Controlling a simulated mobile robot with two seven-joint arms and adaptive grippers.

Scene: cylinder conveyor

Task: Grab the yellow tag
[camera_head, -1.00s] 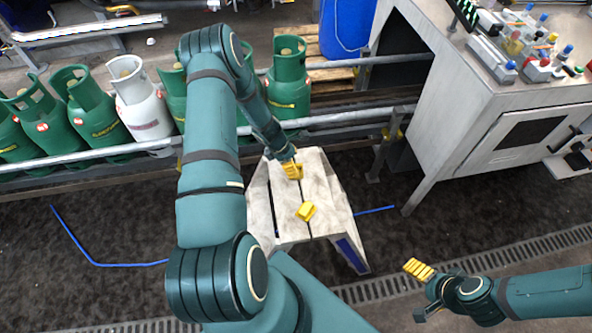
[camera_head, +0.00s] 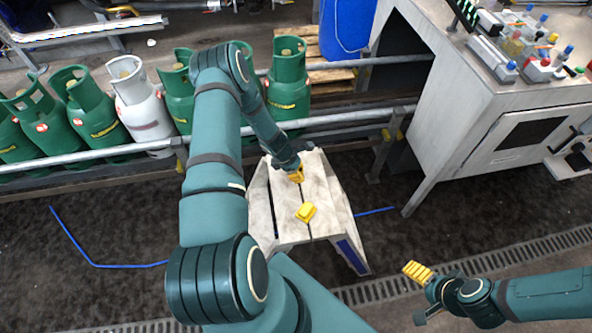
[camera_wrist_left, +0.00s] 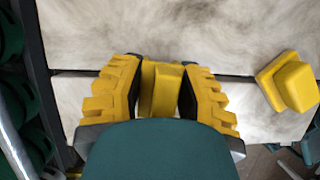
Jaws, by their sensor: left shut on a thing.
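A yellow tag (camera_wrist_left: 161,92) is between the two yellow fingers of my left gripper (camera_wrist_left: 163,75) in the left wrist view. The left gripper is shut on it, over the white stool top. In the head view the left gripper (camera_head: 296,174) is over the far part of the stool, and the held tag is hard to tell from the fingers. A second yellow tag (camera_head: 306,212) lies on the stool nearer to me. It also shows at the right in the left wrist view (camera_wrist_left: 292,84). My right gripper (camera_head: 418,271) is low at the right, away from the stool.
The white stool (camera_head: 327,185) has dark slots in its top. Behind it runs a metal rail (camera_head: 350,118) with several green gas cylinders (camera_head: 288,85) and a white one (camera_head: 140,100). A grey cabinet (camera_head: 470,130) stands at the right. Blue strips lie on the dark floor.

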